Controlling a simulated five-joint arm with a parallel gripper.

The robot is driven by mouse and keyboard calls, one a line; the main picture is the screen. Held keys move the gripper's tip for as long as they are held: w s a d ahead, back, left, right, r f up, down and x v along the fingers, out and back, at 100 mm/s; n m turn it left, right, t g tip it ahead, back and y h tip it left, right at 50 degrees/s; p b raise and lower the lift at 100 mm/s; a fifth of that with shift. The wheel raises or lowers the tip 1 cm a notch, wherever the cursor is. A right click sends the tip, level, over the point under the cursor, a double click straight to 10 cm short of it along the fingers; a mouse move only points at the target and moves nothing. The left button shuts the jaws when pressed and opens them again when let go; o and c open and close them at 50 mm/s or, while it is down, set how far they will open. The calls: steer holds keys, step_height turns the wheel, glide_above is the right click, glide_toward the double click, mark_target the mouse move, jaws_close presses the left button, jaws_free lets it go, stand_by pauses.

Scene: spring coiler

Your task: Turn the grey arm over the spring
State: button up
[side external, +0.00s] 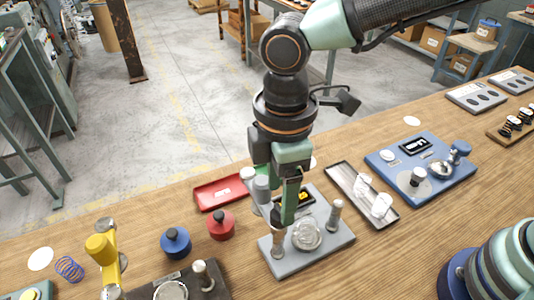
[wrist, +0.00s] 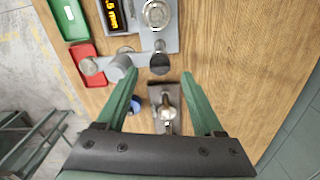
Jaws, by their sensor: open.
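A grey base plate (side external: 325,248) carries a display, a round metal piece (side external: 306,235) and upright posts. A grey arm (wrist: 106,62) sticks out from this plate to the left in the wrist view, with a pale cylinder (wrist: 125,60) and a round knob (wrist: 90,66) on it. The cylinder also shows in the side view (side external: 262,190), beside my gripper. My gripper (side external: 281,215) points down over the plate, open and empty. In the wrist view its fingers (wrist: 158,78) are spread, apart from the grey arm. I cannot make out a spring on the plate.
A red tray (side external: 222,191), a red pot (side external: 221,226) and a blue pot (side external: 176,243) stand left of the plate. A dark fixture (side external: 165,288), yellow arm (side external: 101,248) and blue spring (side external: 69,268) are further left. A long tray (side external: 361,196) and blue board (side external: 440,185) lie right.

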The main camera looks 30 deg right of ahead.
mark_target(280, 208)
steer(key=shift+f, duration=1.95)
jaws_close()
steer(key=shift+r, duration=0.1)
